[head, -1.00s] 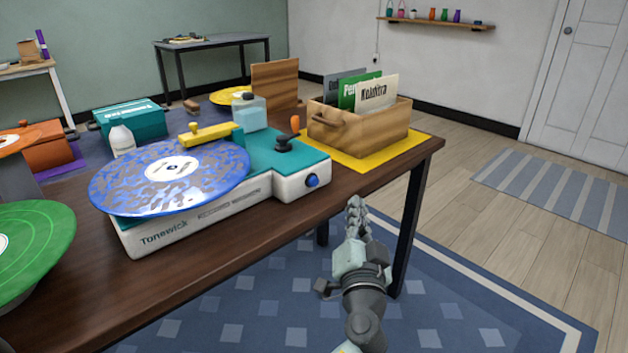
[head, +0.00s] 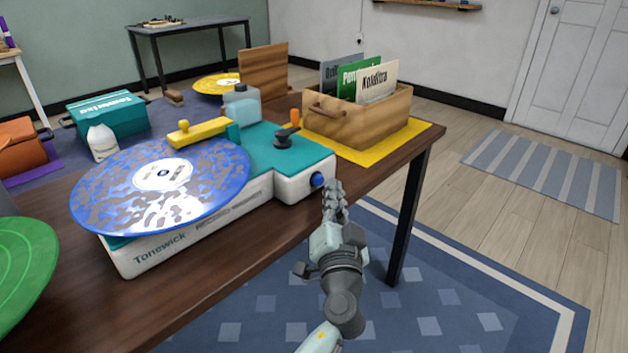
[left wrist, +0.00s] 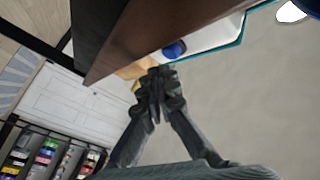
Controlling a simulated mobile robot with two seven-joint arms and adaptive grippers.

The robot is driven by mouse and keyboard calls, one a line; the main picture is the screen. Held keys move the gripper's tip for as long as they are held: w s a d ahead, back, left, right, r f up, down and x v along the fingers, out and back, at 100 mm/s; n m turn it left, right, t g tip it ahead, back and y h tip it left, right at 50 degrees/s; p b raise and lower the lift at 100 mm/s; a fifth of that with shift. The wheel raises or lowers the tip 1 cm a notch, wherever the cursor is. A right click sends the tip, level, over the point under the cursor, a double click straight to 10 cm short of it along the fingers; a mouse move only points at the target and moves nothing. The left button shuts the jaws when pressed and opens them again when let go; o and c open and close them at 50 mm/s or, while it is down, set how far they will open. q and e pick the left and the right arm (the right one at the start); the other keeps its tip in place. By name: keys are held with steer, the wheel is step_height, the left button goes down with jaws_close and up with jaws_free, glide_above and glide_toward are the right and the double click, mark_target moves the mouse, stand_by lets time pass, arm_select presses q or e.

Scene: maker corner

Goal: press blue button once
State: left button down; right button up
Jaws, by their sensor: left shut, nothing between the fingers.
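The blue button (head: 317,180) is a round knob on the front right corner of the white and teal record player (head: 215,212). It also shows in the left wrist view (left wrist: 174,49), just beyond the fingertips. My left gripper (head: 333,188) is shut and empty, just right of the button in the head view. In the left wrist view the closed fingers (left wrist: 160,74) point toward the button, slightly to its left and below it. I cannot tell whether the fingertips touch it. My right gripper is not in view.
The record player carries a blue patterned record (head: 120,195) and stands on a dark wooden table (head: 240,262). A wooden crate with record sleeves (head: 322,128) sits on a yellow mat (head: 408,142) behind. A green record (head: 20,265) is at the left. The floor at right is free.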

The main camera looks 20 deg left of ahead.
arm_select(q)
steer(key=shift+a, duration=0.1)
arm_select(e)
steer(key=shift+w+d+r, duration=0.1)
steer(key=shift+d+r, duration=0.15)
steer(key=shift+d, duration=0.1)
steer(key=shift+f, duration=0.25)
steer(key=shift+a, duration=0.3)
arm_select(q)
steer(key=shift+w+f, duration=0.1)
stand_by(0.3)
steer(key=shift+w+a+b, duration=0.15)
steer(key=shift+a+b, duration=0.15)
steer(key=shift+a, duration=0.05)
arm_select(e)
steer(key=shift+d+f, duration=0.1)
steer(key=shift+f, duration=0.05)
